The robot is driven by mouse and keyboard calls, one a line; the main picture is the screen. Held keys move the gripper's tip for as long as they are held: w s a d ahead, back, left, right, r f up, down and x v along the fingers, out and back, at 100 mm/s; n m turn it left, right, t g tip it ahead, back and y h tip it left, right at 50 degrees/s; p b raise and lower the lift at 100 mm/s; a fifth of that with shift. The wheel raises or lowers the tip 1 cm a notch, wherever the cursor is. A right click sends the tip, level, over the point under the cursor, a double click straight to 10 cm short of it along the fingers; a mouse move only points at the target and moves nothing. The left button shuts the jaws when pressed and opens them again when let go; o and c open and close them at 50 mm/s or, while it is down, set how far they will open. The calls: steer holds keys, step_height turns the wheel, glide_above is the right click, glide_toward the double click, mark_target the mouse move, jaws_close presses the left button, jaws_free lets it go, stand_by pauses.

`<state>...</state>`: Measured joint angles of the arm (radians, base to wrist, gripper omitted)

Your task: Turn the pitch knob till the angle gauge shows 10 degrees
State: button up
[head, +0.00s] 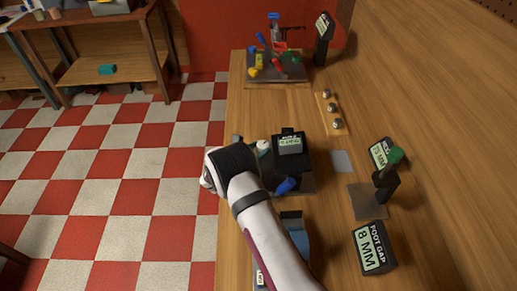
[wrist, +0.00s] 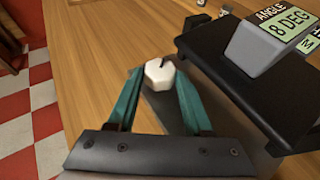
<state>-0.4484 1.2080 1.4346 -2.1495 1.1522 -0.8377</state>
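The pitch knob (wrist: 158,72), white and faceted with a dark mark on top, sits between the teal fingertips of my gripper (wrist: 158,76) in the wrist view. Both fingers press close against its sides, with no clear gap. The angle gauge (wrist: 285,27) at the upper right reads 8 DEG. In the head view the gauge (head: 290,145) sits on a black unit, with the pale knob (head: 263,147) at its left. My gripper (head: 250,150) is beside it, its fingers mostly hidden by my wrist.
A blue handle (head: 287,185) sticks out by the black unit, near my arm. A FOOT GAP 8 MM display (head: 373,249) and a green-knobbed stand (head: 390,165) are to the right. Several small knobs (head: 332,108) and another rig (head: 278,66) are further back.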

jaws_close()
steer(key=shift+w+a+m+g+h, duration=0.2)
steer(key=shift+a+m+g+h, duration=0.05)
steer(key=shift+m+g+h, duration=0.55)
steer(key=shift+w+m+g+h, duration=0.1)
steer(key=shift+m+g+h, duration=0.55)
steer(key=shift+m, duration=0.25)
steer(key=o, duration=0.7)
jaws_free()
steer(key=shift+a, duration=0.1)
steer(key=v, duration=1.5)
steer(key=shift+s+a+r, duration=0.2)
steer(key=shift+s+a, duration=0.05)
